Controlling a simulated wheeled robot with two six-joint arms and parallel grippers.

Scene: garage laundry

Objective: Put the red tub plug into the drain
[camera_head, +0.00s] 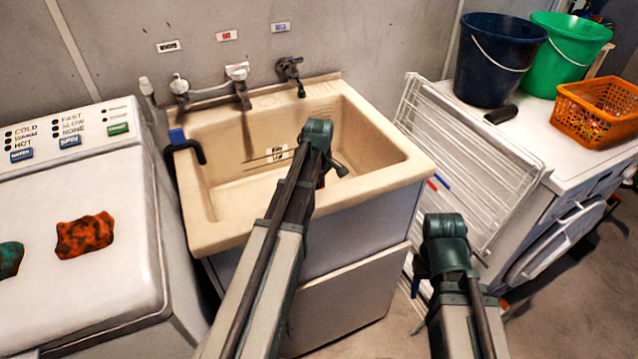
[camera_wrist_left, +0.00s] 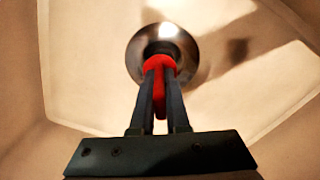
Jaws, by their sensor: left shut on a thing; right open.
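The red plug (camera_wrist_left: 160,64) is between the finger ends of my left gripper (camera_wrist_left: 161,80) in the left wrist view. Behind it is the drain (camera_wrist_left: 190,42), a shiny metal ring with a dark opening. The plug overlaps the near part of that opening. I cannot tell whether it touches the drain or is above it. In the head view my left arm reaches over the cream sink (camera_head: 217,236) and hides most of its gripper and the drain. My right gripper (camera_head: 420,285) is open, low in front of the sink's right side, partly hidden by its own arm.
Taps (camera_head: 237,85) stand at the sink's back. A washer (camera_head: 90,290) with cloths is at left. A white drying rack (camera_head: 470,165) leans at right. Blue (camera_head: 497,70) and green (camera_head: 563,55) buckets and an orange basket (camera_head: 590,122) stand on a white appliance.

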